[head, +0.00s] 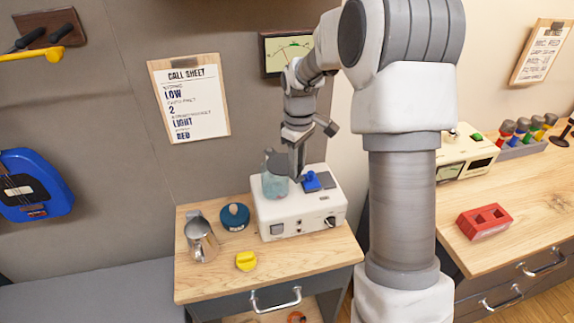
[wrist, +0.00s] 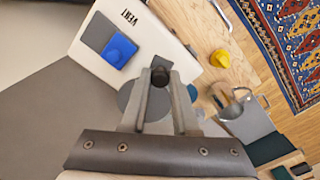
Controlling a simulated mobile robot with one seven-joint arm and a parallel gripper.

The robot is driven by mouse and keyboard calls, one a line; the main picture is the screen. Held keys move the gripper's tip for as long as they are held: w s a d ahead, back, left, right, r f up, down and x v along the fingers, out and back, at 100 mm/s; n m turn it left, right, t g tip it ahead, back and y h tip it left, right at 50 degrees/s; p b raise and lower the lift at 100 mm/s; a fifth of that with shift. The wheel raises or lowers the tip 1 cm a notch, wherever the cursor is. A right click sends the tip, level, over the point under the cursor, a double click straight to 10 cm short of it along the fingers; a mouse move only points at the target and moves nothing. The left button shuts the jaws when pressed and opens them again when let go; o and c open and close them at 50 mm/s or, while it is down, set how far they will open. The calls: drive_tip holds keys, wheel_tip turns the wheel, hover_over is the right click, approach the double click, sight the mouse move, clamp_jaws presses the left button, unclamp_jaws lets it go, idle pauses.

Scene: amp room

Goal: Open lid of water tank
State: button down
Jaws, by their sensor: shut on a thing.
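The water tank (head: 274,185) is a translucent teal container at the left of the white machine (head: 290,220) on the small wooden cabinet. In the wrist view, a round grey lid (wrist: 129,97) with a black knob (wrist: 160,76) shows partly behind my fingers. My gripper (head: 296,172) reaches down from above at the tank's right side. In the wrist view my gripper (wrist: 162,82) is shut on the black knob.
A blue piece (head: 312,181) sits on the machine's top beside the tank. On the cabinet are a metal pitcher (head: 201,240), a dark blue round object (head: 235,216) and a yellow object (head: 246,261). A wooden counter (head: 530,215) with a red block (head: 483,222) stands at right.

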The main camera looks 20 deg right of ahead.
drive_tip(key=w+d+n+p, duration=0.6)
drive_tip(key=w+d+n, duration=0.2)
drive_tip(key=w+n, duration=0.3)
drive_tip(key=shift+d+n+p, duration=0.3)
drive_tip(key=shift+n+p, duration=0.05)
drive_tip(key=shift+n, duration=0.45)
drive_tip(key=c, duration=0.7)
unclamp_jaws()
drive_tip(key=s+d+r+b, duration=0.1)
drive_tip(key=s+d+r, duration=0.1)
drive_tip(key=d+r, duration=0.1)
drive_tip(key=s+d+r+b, duration=0.1)
drive_tip(key=s+d+r, duration=0.1)
drive_tip(key=s+r, duration=0.1)
drive_tip(key=s+d+r+b, duration=0.1)
drive_tip(key=s+d+r, duration=0.2)
drive_tip(key=r, duration=0.2)
drive_tip(key=shift+d, duration=0.3)
